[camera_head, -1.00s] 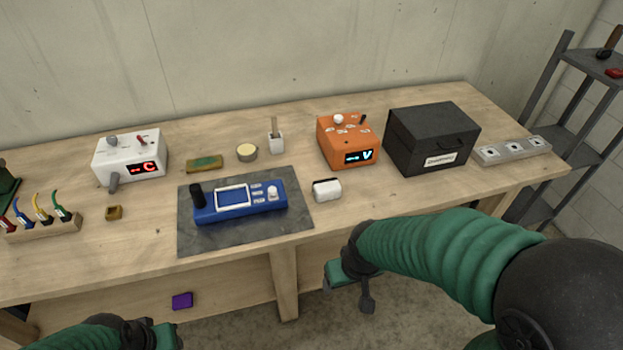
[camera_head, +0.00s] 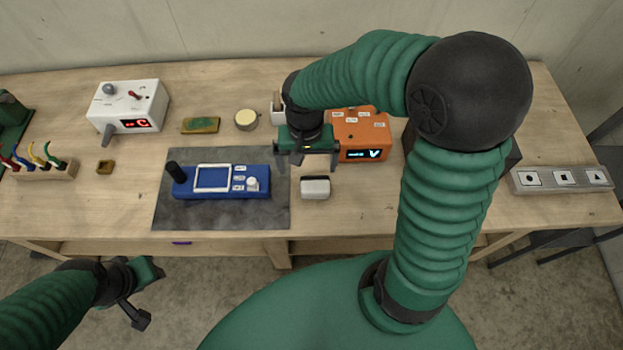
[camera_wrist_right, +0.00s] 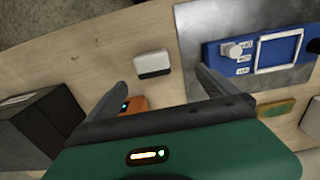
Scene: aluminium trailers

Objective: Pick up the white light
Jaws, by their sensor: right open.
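The white light (camera_head: 315,187), a small white block with a dark top edge, stands on the table just right of the grey mat. It also shows in the right wrist view (camera_wrist_right: 152,65), beyond and between the two fingers. My right gripper (camera_head: 307,163) is open and empty, above the table and just behind the light in the head view. The fingers appear apart from the light. My left gripper (camera_head: 142,292) is in front of the table at the lower left; its jaw opening is unclear.
A blue device (camera_head: 222,182) lies on the grey mat (camera_head: 175,215). The orange box (camera_head: 362,140) is close behind the light, partly covered by my right arm. A black box (camera_wrist_right: 35,125) stands further right. The tabletop in front of the light is clear.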

